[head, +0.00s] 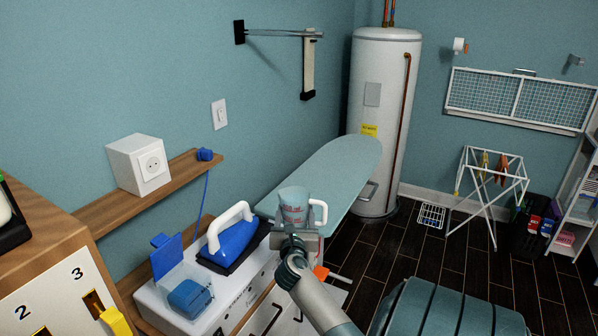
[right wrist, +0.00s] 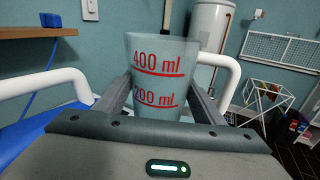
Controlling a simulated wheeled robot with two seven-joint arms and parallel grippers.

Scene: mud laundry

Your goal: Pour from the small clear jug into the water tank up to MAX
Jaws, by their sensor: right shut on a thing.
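The small clear jug (head: 294,206) has red marks and a white handle on its right side. In the right wrist view the jug (right wrist: 158,80) stands upright, with 400 ml and 200 ml readable. My right gripper (head: 295,232) is shut on the jug, with a finger on each side. It holds the jug to the right of the iron. How full the jug is, I cannot tell. A blue see-through box, apparently the water tank (head: 190,298), is at the front of the white unit, left of the jug. Its MAX mark is not readable. My left gripper is not in view.
A blue iron (head: 232,240) with a white handle sits on the white unit (head: 155,302), between tank and jug. A blue flap (head: 166,256) stands up behind the tank. The ironing board (head: 335,172) extends behind the jug. A wooden cabinet (head: 45,250) is at left.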

